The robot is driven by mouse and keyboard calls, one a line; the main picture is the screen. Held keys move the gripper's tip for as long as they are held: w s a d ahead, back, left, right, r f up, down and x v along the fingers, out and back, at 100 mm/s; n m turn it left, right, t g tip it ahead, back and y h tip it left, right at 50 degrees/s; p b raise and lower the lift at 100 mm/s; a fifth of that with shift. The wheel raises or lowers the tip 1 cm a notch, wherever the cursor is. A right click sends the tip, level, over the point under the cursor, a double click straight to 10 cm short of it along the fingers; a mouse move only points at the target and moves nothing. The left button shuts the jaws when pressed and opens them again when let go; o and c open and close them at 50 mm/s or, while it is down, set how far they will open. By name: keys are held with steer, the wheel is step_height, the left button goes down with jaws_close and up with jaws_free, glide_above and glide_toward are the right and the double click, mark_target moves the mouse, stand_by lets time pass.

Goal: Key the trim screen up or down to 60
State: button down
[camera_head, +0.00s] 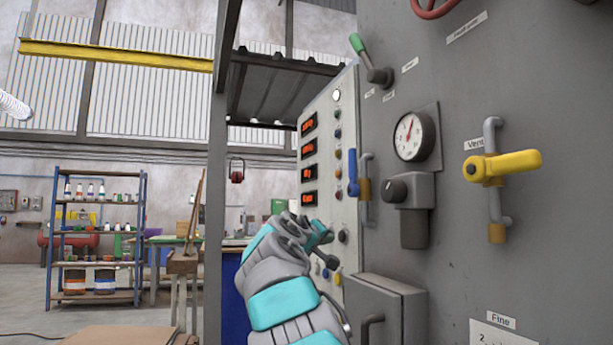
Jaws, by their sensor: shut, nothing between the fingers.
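A pale control panel (343,112) stands edge-on at the centre. The digits are too small to read, and I cannot tell which is the trim screen. Small coloured buttons (338,154) run down beside the screens. My grey and teal arm reaches up to the panel's lower part. My gripper (325,235) is small and dark at its end, shut and empty, close to the panel; I cannot tell whether it touches.
A large grey cabinet fills the right, with a pressure gauge (414,136), a yellow valve handle (510,163), a blue handle (353,172) and a green-tipped lever (366,52) sticking out. A grey box (386,300) juts out low beside my arm. A grey post (217,180) stands left.

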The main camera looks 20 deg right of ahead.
steer(key=a, duration=0.6)
stand_by(0.3)
stand_by(0.4)
